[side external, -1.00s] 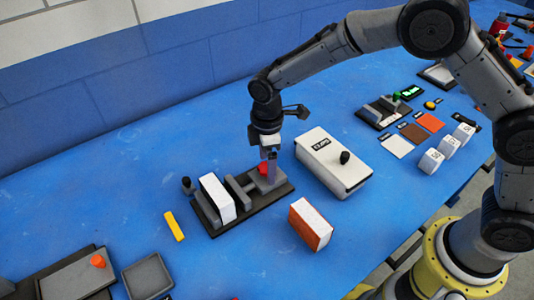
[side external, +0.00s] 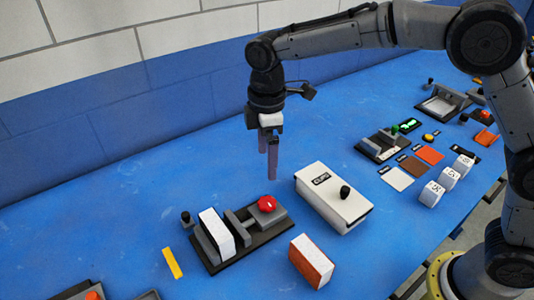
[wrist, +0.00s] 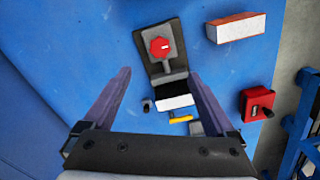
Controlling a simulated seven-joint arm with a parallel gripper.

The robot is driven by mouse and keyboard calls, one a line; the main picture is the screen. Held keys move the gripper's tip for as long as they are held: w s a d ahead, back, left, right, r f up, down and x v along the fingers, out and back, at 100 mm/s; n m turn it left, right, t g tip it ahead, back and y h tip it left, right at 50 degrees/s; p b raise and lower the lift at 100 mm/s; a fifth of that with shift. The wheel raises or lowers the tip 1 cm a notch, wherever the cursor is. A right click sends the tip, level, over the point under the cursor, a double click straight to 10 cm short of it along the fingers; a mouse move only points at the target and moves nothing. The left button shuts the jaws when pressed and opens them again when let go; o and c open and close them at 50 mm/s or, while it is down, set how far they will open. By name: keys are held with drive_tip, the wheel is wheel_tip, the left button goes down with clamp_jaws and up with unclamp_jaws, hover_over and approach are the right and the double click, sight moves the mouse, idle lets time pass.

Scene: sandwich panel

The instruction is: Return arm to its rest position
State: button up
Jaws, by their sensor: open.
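My gripper (side external: 268,163) hangs in the air above the blue table, its two purple fingers pointing down. It is apart from everything below it. In the wrist view the fingers (wrist: 159,75) are spread wide with nothing held between them. Below is a dark fixture (side external: 262,238) with a red round button (side external: 267,203) at one end and a white-faced block (side external: 217,231) standing in the other. In the wrist view the red button (wrist: 160,47) lies beyond the fingertips. My arm reaches in from the right, raised over the table.
A white and orange block (side external: 312,260) stands in front, and a yellow strip (side external: 173,263) lies to the left. White cubes (side external: 449,180) and coloured tiles sit at the right. The table behind the fixture is clear.

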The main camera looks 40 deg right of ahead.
drive_tip(key=s+d+r+m+t, duration=0.45)
drive_tip(key=s+d+r, duration=0.65)
drive_tip(key=d+r, duration=0.35)
drive_tip(key=s+d+f+m, duration=0.2)
drive_tip(key=s+f+m, duration=0.2)
drive_tip(key=s, duration=0.3)
drive_tip(key=s+d+f+m+t, duration=0.1)
drive_tip(key=s+d+f+m, duration=0.2)
drive_tip(key=s+m, duration=0.2)
drive_tip(key=s, duration=0.3)
drive_tip(key=shift+s+f, duration=0.3)
drive_tip(key=shift+f, duration=0.1)
